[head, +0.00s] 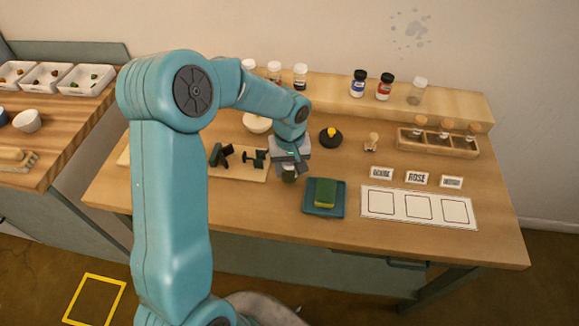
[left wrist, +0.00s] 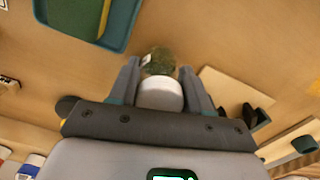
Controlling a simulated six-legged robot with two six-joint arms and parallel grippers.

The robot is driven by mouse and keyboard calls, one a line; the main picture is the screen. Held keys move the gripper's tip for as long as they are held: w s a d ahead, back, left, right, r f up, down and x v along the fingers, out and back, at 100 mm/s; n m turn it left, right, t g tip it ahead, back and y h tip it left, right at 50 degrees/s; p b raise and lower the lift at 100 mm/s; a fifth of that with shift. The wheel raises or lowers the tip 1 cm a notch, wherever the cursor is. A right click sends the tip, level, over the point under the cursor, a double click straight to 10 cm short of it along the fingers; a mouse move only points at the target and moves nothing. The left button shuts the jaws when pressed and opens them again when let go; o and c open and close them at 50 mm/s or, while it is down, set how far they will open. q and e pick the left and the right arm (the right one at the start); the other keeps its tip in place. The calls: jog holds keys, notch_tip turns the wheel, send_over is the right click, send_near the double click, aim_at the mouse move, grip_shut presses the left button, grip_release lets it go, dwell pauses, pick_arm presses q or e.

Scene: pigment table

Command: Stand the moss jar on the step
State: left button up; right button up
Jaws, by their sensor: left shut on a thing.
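My left gripper (head: 289,168) is over the middle of the table, left of the green sponge. In the left wrist view its two fingers (left wrist: 161,88) are shut on the moss jar (left wrist: 158,62), which has dark green contents and a white cap. Only a small dark green part of the moss jar (head: 289,176) shows under the gripper in the head view. How far it is from the tabletop is hard to tell. The step (head: 455,100) is the raised wooden ledge along the back of the table. My right gripper is not in view.
Several jars stand on the step, including a blue one (head: 358,86) and a red one (head: 384,89), with a gap left of the blue one. A sponge (head: 325,191) lies on a teal tray (head: 310,211). A wooden rack (head: 403,141) stands right.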

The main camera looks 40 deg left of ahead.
pick_arm(q)
jog(key=shift+w+f, duration=0.1)
jog(key=shift+f, duration=0.3)
jog(key=shift+f, duration=0.1)
jog(key=o, duration=1.2)
